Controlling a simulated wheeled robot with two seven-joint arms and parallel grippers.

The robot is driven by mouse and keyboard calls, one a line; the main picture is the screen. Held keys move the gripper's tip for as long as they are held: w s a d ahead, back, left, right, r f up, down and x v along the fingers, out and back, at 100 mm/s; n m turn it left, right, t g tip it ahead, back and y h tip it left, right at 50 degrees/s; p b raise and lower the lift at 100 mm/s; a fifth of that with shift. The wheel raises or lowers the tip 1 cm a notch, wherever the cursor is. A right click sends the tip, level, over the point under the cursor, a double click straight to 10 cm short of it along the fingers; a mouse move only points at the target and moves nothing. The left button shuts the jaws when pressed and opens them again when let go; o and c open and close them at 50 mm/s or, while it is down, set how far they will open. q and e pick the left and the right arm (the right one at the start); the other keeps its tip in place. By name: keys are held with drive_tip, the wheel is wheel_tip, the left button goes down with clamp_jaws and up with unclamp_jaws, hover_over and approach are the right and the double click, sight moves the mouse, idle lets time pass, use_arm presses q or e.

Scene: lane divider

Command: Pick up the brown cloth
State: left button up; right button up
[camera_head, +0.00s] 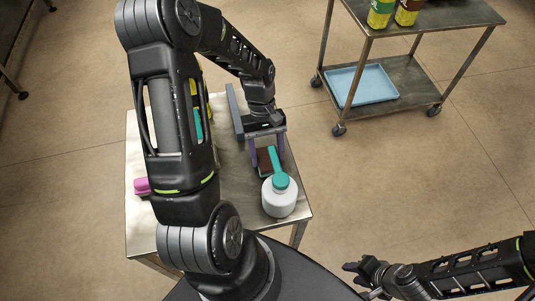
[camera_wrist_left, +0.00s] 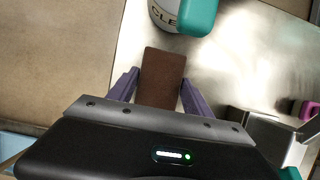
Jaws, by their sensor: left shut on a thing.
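The brown cloth (camera_wrist_left: 160,78) is a flat, dark brown rectangle between the purple fingers of my left gripper (camera_wrist_left: 160,88) in the left wrist view. In the head view the cloth (camera_head: 263,159) shows beside the teal-topped white bottle, under my left gripper (camera_head: 267,155). My left gripper points down at the table and is shut on the cloth, with a finger along each side. Whether the cloth touches the table is unclear. My right gripper (camera_head: 352,268) is off the table at the lower right, and its jaw gap cannot be made out.
The white bottle with teal top (camera_head: 279,196) stands on the metal table (camera_head: 232,196) close to the cloth. A grey upright divider (camera_head: 234,112) is behind the gripper. A pink item (camera_head: 142,186) lies at the left edge. A cart with a blue tray (camera_head: 362,86) stands apart.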

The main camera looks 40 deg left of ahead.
sight(267, 154)
use_arm(q)
wheel_tip(267, 154, up, 7)
drive_tip(key=shift+w+a+f+b, duration=0.1)
drive_tip(key=shift+w+a+b, duration=0.05)
drive_tip(key=shift+b, duration=0.6)
drive_tip(key=w+a+p, duration=0.2)
drive_tip(key=w+a, duration=0.9)
drive_tip(key=a, duration=0.3)
drive_tip(key=shift+d, duration=0.1)
drive_tip(key=o, duration=0.7)
drive_tip(key=c, duration=0.5)
drive_tip(key=shift+c, duration=0.2)
